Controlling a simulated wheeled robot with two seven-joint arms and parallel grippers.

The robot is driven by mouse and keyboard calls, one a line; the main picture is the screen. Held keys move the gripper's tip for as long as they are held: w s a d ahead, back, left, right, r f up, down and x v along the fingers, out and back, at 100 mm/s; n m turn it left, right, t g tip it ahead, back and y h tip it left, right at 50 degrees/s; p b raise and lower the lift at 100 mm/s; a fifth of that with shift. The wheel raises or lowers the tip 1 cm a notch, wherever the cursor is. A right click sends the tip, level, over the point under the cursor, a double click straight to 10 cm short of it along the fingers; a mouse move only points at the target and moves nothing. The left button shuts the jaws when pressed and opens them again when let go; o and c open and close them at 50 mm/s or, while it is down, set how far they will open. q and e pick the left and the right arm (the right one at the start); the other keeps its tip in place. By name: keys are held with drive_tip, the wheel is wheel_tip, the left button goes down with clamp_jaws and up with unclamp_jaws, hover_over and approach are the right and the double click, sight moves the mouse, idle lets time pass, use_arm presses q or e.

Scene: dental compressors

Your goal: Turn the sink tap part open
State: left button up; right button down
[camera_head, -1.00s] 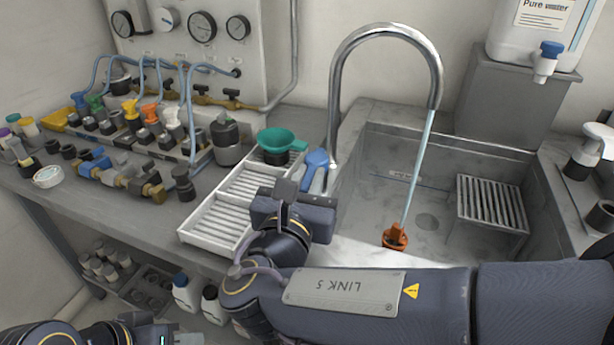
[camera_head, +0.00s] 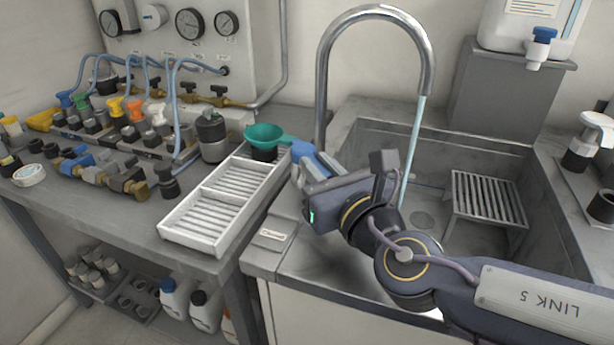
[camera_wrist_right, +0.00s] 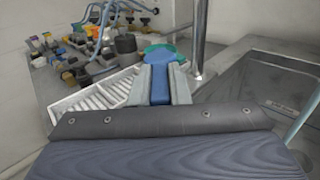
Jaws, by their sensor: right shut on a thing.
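The sink tap has a tall chrome swan neck (camera_head: 323,85) at the sink's left rear, with a pale blue water stream (camera_head: 412,150) falling from its spout. My right gripper (camera_head: 306,168) is shut on the blue tap lever (camera_head: 302,150), left of the neck's foot. In the right wrist view the blue lever (camera_wrist_right: 160,84) lies between the two grey fingers. The lever's pivot is hidden. My right forearm covers part of the basin (camera_head: 450,140), including where the stream lands. My left gripper is not in view.
Valves and hoses crowd the left bench. A slatted stand (camera_head: 487,190) is in the basin. A water container (camera_head: 530,25) stands behind it.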

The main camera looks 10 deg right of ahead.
drive_tip(key=shift+y, duration=0.3)
drive_tip(key=c, duration=1.4)
unclamp_jaws()
drive_tip(key=shift+o, duration=0.2)
drive_tip(key=p+v, duration=0.2)
drive_tip(key=v, duration=0.5)
drive_tip(key=shift+w+r, duration=0.1)
drive_tip(key=shift+r, duration=0.1)
drive_tip(key=shift+s+d+f+p, duration=0.1)
drive_tip(key=shift+s+d+p, duration=0.1)
drive_tip(key=shift+s+p, duration=0.2)
